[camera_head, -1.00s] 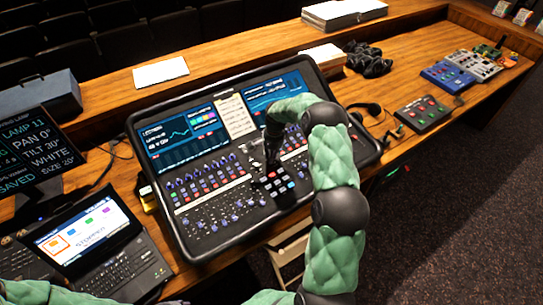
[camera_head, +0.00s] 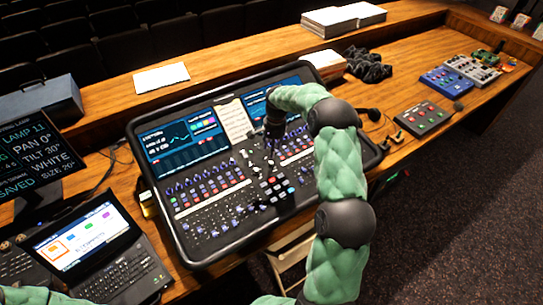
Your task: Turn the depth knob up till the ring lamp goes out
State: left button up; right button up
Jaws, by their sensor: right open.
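My right gripper (camera_head: 269,149) is a small dark shape over the mixing console (camera_head: 190,248), pointing down at the area below its right-hand screen. It is open, with no object seen between its fingers; I cannot tell whether it touches the panel. The console has many small knobs, faders and lit buttons. The depth knob and the ring lamp are too small to pick out, and some controls are hidden behind my green right arm. A blue box (camera_head: 445,79) with small controls lies at the far right. My left gripper is out of view; only green arm padding shows at bottom left.
A laptop (camera_head: 125,272) and a dark monitor (camera_head: 38,165) stand left of the console. A button box (camera_head: 425,117) and a grey box with controls (camera_head: 474,71) lie to the right. Papers (camera_head: 162,77) lie behind. Bare wood (camera_head: 400,60) shows at back right.

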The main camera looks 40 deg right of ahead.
aim_at(271, 162)
notch_tip(271, 162, up, 3)
jog(key=shift+d+r, duration=0.1)
jog(key=shift+r, duration=0.1)
jog(key=shift+m+t+h, duration=0.3)
jog(key=shift+m+t, duration=0.3)
jog(key=f+b, duration=0.2)
jog(key=f, duration=0.2)
jog(key=f+b, duration=0.2)
jog(key=f, duration=0.1)
jog(key=f+b, duration=0.3)
jog(key=f, duration=0.1)
jog(key=shift+a+f, duration=0.25)
jog(key=shift+f, duration=0.1)
jog(key=shift+c, duration=0.3)
grip_shut()
